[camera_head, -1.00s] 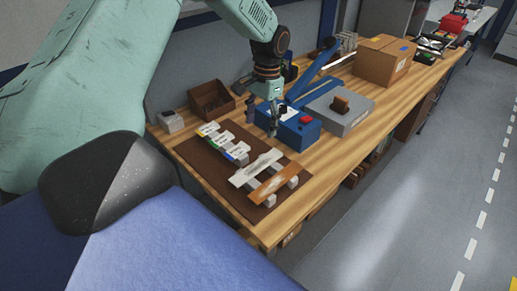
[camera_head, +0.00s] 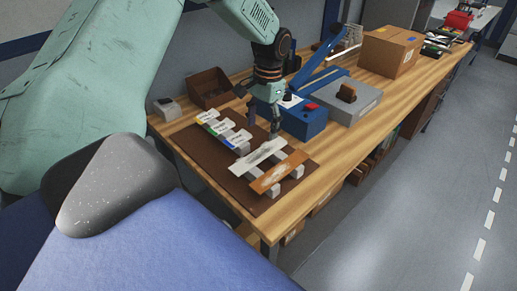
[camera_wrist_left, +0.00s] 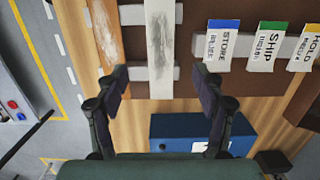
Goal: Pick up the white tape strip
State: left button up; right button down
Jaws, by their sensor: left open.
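The white tape strip (camera_head: 258,158), smudged grey along its middle, lies across pale bars on the brown mat (camera_head: 222,163) in the head view. In the left wrist view the strip (camera_wrist_left: 160,45) runs down from the top edge, with its near end just ahead of the space between my fingers. My left gripper (camera_head: 274,130) is above the table by the strip's far end. In the left wrist view my left gripper (camera_wrist_left: 160,82) is open with nothing between its fingers. My right gripper is in neither view.
An orange-brown strip (camera_head: 278,172) lies beside the white one. Several labelled tags (camera_head: 224,130) lie on the other side. A blue box (camera_head: 304,121) stands close to my left gripper. A brown bin (camera_head: 209,88) and grey block (camera_head: 352,103) stand farther back.

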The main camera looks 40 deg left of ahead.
aim_at(259, 155)
pick_arm(q)
jog(key=shift+w+f, duration=0.3)
jog(key=shift+f, duration=0.1)
jog(key=shift+w+f, duration=0.1)
jog(key=shift+f, duration=0.25)
jog(key=shift+s+d+f, duration=0.1)
jog(key=shift+s+f, duration=0.35)
jog(key=shift+f, duration=0.15)
jog(key=f, duration=0.5)
jog(key=shift+a+f, duration=0.2)
jog(key=shift+f, duration=0.1)
jog(key=shift+s+d+r, duration=0.1)
jog(key=shift+s+r, duration=0.2)
jog(key=shift+s, duration=0.15)
jog(key=shift+c, duration=0.6)
jog(key=shift+w+f, duration=0.2)
jog(key=shift+w, duration=0.2)
jog(key=c, duration=0.6)
jog(key=shift+s+r, duration=0.1)
jog(key=shift+s, duration=0.1)
jog(key=c, duration=0.3)
jog(key=shift+s+r, duration=0.15)
